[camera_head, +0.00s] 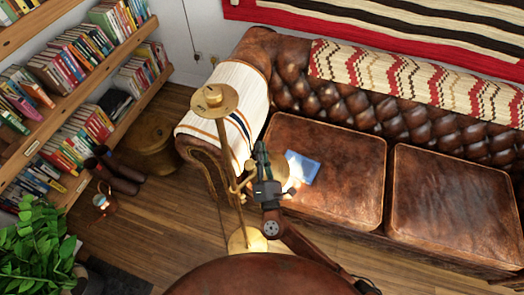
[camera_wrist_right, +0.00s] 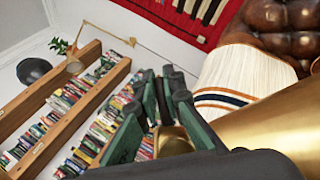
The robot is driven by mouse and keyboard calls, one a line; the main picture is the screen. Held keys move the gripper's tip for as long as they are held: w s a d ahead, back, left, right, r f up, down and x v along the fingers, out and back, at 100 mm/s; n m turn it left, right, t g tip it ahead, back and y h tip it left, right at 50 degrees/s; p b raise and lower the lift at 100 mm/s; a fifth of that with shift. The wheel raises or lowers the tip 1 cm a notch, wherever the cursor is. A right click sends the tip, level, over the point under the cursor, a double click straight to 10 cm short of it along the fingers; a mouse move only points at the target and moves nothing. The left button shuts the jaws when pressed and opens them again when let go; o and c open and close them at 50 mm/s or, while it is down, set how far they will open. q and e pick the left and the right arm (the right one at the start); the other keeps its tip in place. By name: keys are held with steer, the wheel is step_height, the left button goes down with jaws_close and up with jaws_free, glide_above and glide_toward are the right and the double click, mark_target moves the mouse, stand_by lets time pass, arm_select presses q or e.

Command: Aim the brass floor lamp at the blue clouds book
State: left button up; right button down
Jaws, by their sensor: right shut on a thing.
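The brass floor lamp (camera_head: 227,150) stands in front of the sofa, its round base (camera_head: 248,240) on the wood floor. Its brass shade (camera_head: 268,172) shows partly behind my right gripper (camera_head: 262,160). The blue book (camera_head: 302,168) lies on the left sofa cushion, just right of the gripper. A bright patch of light falls at its left edge; its cover print is too small to read. In the right wrist view the fingers (camera_wrist_right: 155,105) are shut on a brass part of the lamp (camera_wrist_right: 172,140), and the large brass shade (camera_wrist_right: 275,120) fills the lower right. My left gripper is not in view.
The brown leather sofa (camera_head: 340,232) stands behind and right of the lamp, with a striped throw (camera_head: 240,85) on its left arm. Bookshelves (camera_head: 75,100), a round brass-coloured stool (camera_head: 152,145) and a leafy plant (camera_head: 35,250) are at left. A dark round tabletop (camera_head: 265,278) is near the bottom edge.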

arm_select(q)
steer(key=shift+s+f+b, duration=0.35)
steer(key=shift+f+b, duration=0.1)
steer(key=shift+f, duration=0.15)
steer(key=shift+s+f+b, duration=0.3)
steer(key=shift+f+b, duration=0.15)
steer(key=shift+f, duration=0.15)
arm_select(e)
steer(key=shift+s+a+r+n+t+y, duration=0.2)
steer(key=shift+n+y, duration=0.1)
steer(key=shift+n, duration=0.2)
steer(key=shift+s+a+r+n+t+y, duration=0.1)
steer(key=shift+n+t+y, duration=0.15)
steer(key=shift+n, duration=0.25)
steer(key=shift+y, duration=0.25)
steer(key=c, duration=2)
jaws_free()
steer(key=shift+r, duration=0.1)
steer(key=shift+c, duration=0.2)
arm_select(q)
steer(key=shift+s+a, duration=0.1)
arm_select(e)
steer(key=v, duration=1.2)
